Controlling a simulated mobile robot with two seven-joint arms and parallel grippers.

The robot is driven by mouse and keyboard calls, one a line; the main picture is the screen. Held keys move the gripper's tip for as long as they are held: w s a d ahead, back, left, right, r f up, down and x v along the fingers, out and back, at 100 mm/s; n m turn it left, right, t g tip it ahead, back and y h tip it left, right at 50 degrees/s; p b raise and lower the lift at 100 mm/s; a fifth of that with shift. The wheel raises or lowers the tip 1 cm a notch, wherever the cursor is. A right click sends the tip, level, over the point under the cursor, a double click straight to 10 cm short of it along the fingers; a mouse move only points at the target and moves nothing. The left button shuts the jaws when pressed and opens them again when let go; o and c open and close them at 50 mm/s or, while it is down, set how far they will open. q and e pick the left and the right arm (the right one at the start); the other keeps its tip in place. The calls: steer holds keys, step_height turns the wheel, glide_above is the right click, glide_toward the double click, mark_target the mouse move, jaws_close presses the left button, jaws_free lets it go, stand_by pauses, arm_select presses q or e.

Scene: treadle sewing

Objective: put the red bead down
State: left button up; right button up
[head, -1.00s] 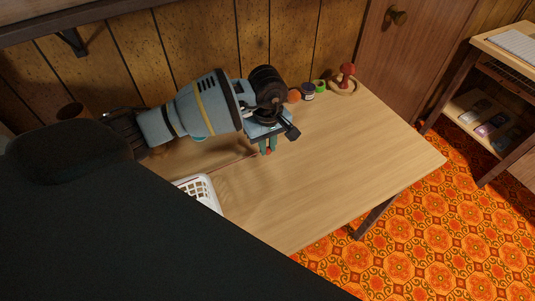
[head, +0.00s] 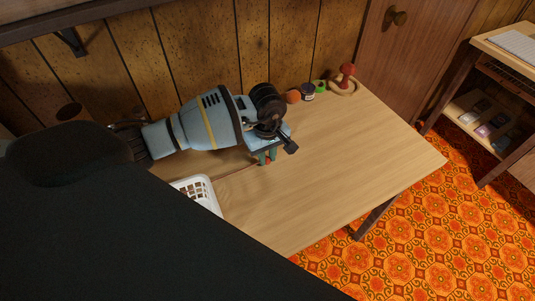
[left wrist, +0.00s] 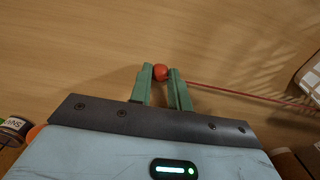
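My left gripper (head: 266,157) points down over the middle-left part of the wooden table, its fingertips low near the top. In the left wrist view its two green fingers (left wrist: 161,76) are shut on a small round red bead (left wrist: 160,72) at their tips. Only a little of the bead shows in the head view. I cannot tell whether the bead touches the table (head: 330,170). A thin red cord or rod (left wrist: 235,92) runs from beside the fingers to the right in the wrist view. My right gripper is not in view.
A white basket (head: 198,192) stands at the table's near left. At the back are an orange ball (head: 293,97), a dark jar (head: 308,92), a green ring-like item (head: 319,87) and a wooden ring with a red mushroom shape (head: 347,76). The table's right half is clear.

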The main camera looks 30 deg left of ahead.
mark_target(267, 159)
arm_select(q)
steer(key=o, duration=0.3)
steer(key=shift+o, duration=0.2)
step_height(267, 159, up, 12)
steer(key=shift+r, duration=0.2)
